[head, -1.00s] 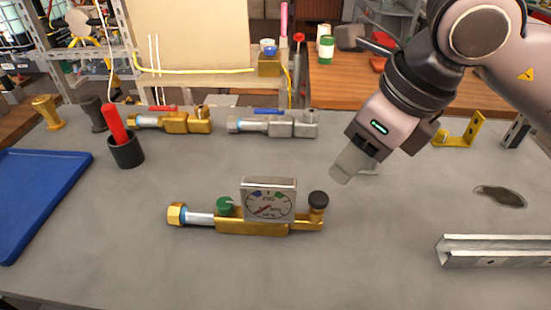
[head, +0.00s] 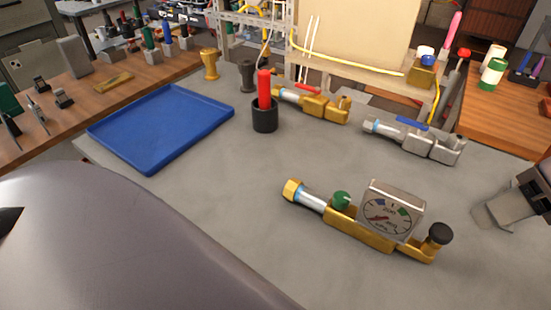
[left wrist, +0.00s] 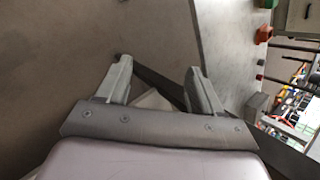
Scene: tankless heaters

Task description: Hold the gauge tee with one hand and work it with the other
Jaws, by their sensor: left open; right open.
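The gauge tee (head: 360,232) lies on the grey table in the head view. It has a brass body, a square dial gauge, a green knob, a black cap and a brass nut at its left end. My right gripper (head: 484,217) is at the right edge of the head view, open and empty, apart from the tee and to its right. My left gripper shows in the left wrist view (left wrist: 158,75), open with nothing between its fingers. Its fingers are not seen in the head view.
A blue tray (head: 165,125) lies at the table's left. Behind the tee are a black cup with a red stick (head: 265,115), a brass valve with a red handle (head: 315,105) and a silver valve with a blue handle (head: 412,138). The table around the tee is clear.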

